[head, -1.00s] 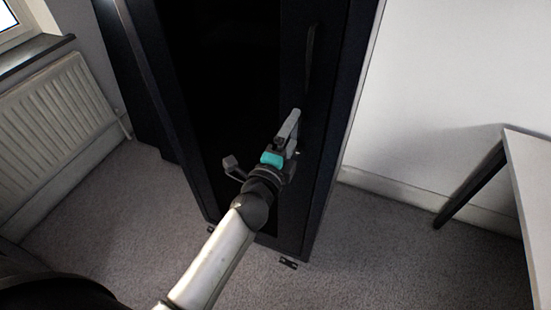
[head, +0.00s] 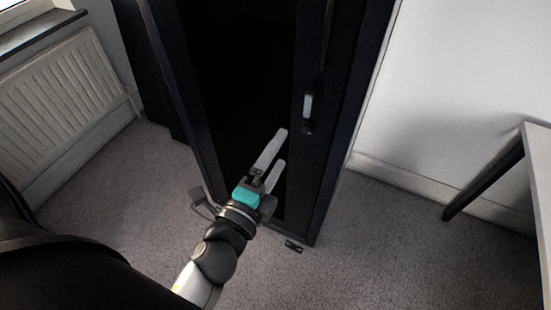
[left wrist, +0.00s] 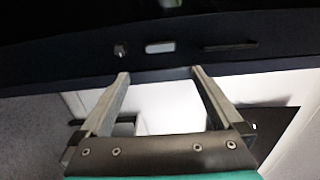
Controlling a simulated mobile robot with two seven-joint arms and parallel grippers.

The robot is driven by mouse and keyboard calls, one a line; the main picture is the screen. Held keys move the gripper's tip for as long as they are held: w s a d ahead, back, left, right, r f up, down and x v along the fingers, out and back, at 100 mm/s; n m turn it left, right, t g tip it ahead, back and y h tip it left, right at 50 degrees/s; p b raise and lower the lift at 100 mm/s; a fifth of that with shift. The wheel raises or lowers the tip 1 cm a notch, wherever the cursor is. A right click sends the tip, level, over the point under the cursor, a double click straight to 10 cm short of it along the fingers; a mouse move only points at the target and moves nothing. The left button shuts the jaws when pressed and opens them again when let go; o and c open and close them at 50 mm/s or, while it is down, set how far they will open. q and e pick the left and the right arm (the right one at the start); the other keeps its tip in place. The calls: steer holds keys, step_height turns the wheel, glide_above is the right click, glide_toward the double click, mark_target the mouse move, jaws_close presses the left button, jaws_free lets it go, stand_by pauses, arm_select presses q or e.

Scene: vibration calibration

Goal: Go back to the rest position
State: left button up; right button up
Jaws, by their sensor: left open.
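My left gripper (head: 274,163) is open and empty in front of the tall black cabinet (head: 314,180). Its two grey fingers point up toward the cabinet's dark front and stand apart from the handle. The cabinet's light handle piece (head: 308,105) shows on the right frame, above and to the right of the fingertips. In the left wrist view the open fingers (left wrist: 159,74) frame empty space, and the light handle piece (left wrist: 160,47) lies beyond them on the dark frame. My right gripper is not in either view.
A white radiator (head: 65,112) stands at the left wall under a window sill (head: 40,36). A white table (head: 541,165) with a dark leg is at the right. Grey carpet (head: 370,250) is clear between cabinet and table. A small dark piece (head: 294,247) lies by the cabinet's base.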

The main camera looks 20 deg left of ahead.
arm_select(q)
steer(key=shift+s, duration=0.2)
stand_by(0.5)
steer(key=s+d+f+n+g, duration=0.1)
steer(key=s+f+n+g, duration=0.2)
steer(key=f, duration=0.7)
steer(key=s+f+n+g, duration=0.2)
steer(key=f, duration=0.8)
steer(key=s+d+f+n+g, duration=0.1)
steer(key=s+f+n+g, duration=0.2)
steer(key=f, duration=0.8)
steer(key=s+a+f+n+g, duration=0.3)
steer(key=s+f, duration=0.5)
steer(key=s, duration=0.3)
steer(key=s+a+f+n+g, duration=0.3)
steer(key=s+f+n+g, duration=0.2)
steer(key=s+f, duration=0.3)
steer(key=s+g, duration=0.1)
steer(key=s, duration=0.3)
steer(key=shift+f+y, duration=0.2)
steer(key=shift+y, duration=0.1)
